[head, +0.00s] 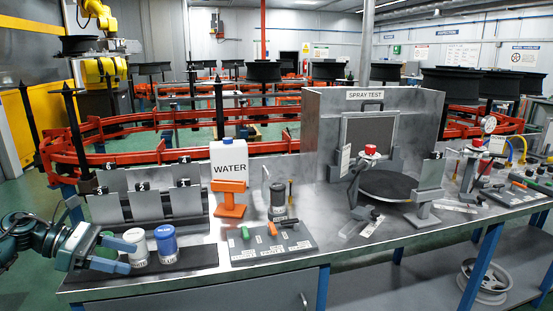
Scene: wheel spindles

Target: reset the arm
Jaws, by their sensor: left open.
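My left gripper (130,256) comes in from the left at the front left of the steel workbench (215,288). Its blue fingers are apart, beside a white-lidded jar (137,238). I cannot tell whether they touch that jar. A blue-lidded jar (165,238) stands just to the right of it, and a green-lidded jar (107,238) is partly hidden behind the gripper. My right gripper is not in view.
Grey numbered panels (145,203) stand behind the jars. A white WATER container (229,160), an orange stand (230,198) and a tool board (272,243) are to the right. The grey spray test booth (322,130) stands further right.

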